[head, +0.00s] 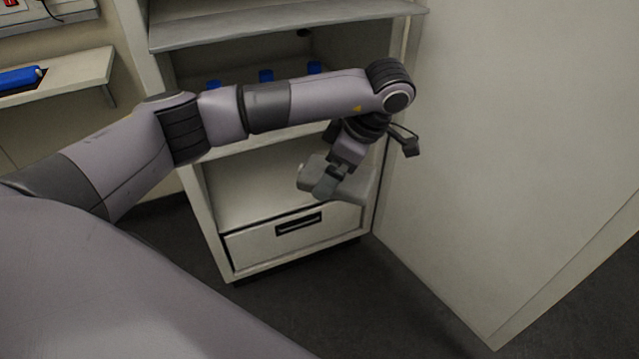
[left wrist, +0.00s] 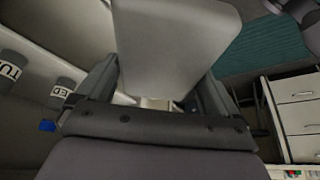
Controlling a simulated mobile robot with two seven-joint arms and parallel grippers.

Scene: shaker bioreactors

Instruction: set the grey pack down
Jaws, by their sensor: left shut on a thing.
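The grey pack (head: 352,188) is held in my left gripper (head: 328,187), in front of the lower open compartment of a cabinet. In the left wrist view the grey pack (left wrist: 178,45) is a smooth light-grey block between the two dark fingers of my left gripper (left wrist: 155,88). It looks tilted in the head view, and its far side is hidden. The lower shelf (head: 250,190) of the cabinet lies behind and to the left of the pack and looks bare. I cannot tell whether the pack touches the shelf. My right gripper is not in view.
A drawer (head: 298,228) sits under the lower shelf. Several blue-capped items (head: 266,76) stand on the shelf above, partly behind my left arm. A large pale panel (head: 500,150) rises close on the right. A blue object (head: 18,78) lies on a wall shelf at left.

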